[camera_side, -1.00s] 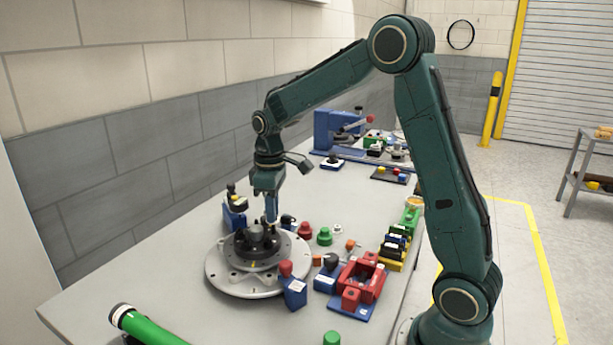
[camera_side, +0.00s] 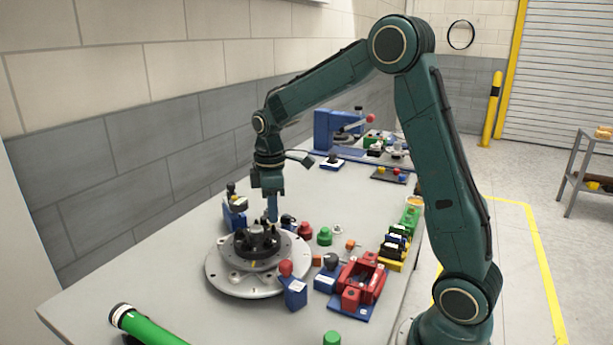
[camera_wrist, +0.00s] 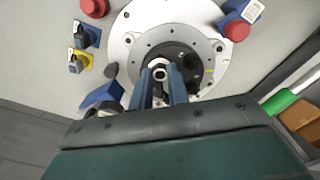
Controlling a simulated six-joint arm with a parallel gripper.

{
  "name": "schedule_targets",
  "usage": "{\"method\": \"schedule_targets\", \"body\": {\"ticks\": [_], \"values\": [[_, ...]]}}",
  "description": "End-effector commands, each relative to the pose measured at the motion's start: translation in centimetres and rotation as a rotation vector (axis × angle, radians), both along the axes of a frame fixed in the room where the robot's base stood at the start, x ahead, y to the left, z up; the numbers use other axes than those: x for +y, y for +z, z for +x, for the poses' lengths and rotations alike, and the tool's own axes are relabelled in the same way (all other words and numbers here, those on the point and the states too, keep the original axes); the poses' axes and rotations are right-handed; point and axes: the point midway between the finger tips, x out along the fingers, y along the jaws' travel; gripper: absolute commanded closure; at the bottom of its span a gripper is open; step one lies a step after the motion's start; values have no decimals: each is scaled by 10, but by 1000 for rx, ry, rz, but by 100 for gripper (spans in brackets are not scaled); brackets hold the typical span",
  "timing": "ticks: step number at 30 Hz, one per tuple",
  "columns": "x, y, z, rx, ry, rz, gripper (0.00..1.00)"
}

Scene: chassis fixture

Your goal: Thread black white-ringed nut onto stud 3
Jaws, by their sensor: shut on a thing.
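My gripper (camera_side: 272,218) points straight down over the right rear part of the round chassis fixture (camera_side: 230,283). In the wrist view my gripper (camera_wrist: 161,88) has its two blue fingers shut on the black white-ringed nut (camera_wrist: 160,70), whose pale ring and dark centre face the camera. The nut is over the dark hub (camera_wrist: 183,56) on the fixture's pale disc (camera_wrist: 130,42). Several dark posts or nuts stand around the hub. I cannot tell which is stud 3, or whether the nut touches a stud; the fingers hide that spot.
A blue block with a red knob (camera_side: 293,290) stands close at the fixture's front right, and another blue block (camera_side: 235,213) at its rear left. A red fixture (camera_side: 362,284) and green and red knobs lie to the right. A green cylinder (camera_side: 150,328) lies at front left.

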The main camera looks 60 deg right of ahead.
Motion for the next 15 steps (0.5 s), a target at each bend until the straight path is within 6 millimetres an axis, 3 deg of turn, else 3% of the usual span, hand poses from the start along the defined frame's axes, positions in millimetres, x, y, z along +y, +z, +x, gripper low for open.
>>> {"method": "schedule_targets", "body": {"ticks": [15], "values": [[0, 0, 0, 0, 64, 0, 100]]}}
